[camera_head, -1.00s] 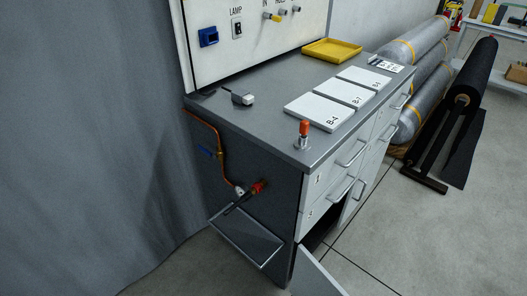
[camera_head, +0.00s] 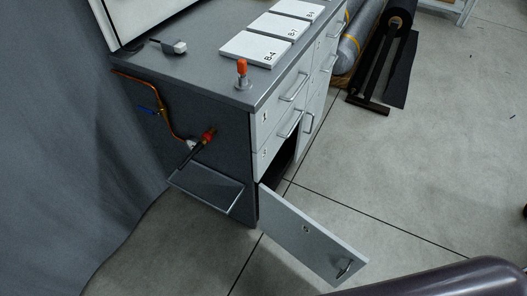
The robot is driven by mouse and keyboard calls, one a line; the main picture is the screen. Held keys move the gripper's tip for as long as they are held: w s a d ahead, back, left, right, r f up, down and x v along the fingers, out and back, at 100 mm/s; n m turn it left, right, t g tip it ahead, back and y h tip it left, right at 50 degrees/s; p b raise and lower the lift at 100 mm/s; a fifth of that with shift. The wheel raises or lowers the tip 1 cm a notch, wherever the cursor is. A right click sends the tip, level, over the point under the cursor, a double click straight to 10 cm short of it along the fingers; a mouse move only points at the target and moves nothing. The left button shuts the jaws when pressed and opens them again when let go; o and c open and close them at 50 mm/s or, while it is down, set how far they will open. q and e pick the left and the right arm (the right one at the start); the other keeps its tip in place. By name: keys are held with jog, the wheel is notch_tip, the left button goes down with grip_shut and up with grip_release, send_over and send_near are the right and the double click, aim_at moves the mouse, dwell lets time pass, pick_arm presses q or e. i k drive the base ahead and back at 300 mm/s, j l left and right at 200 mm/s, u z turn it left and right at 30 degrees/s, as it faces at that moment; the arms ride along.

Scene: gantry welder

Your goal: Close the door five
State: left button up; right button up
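A light grey cabinet door (camera_head: 308,236) stands swung open at the bottom of the workbench's near end, below two drawers. Neither gripper is in view. A dark rounded arm link of mine crosses the lower right corner, apart from the door in the picture.
The workbench (camera_head: 197,65) carries white plates (camera_head: 255,48) and an orange-topped fitting (camera_head: 242,73). A grey curtain (camera_head: 60,150) hangs left. The floor right of the door is clear.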

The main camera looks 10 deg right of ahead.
aim_at(326, 255)
jog(key=k+z, duration=0.2)
jog(key=z, duration=0.15)
jog(key=k+z, duration=0.2)
jog(key=z, duration=0.2)
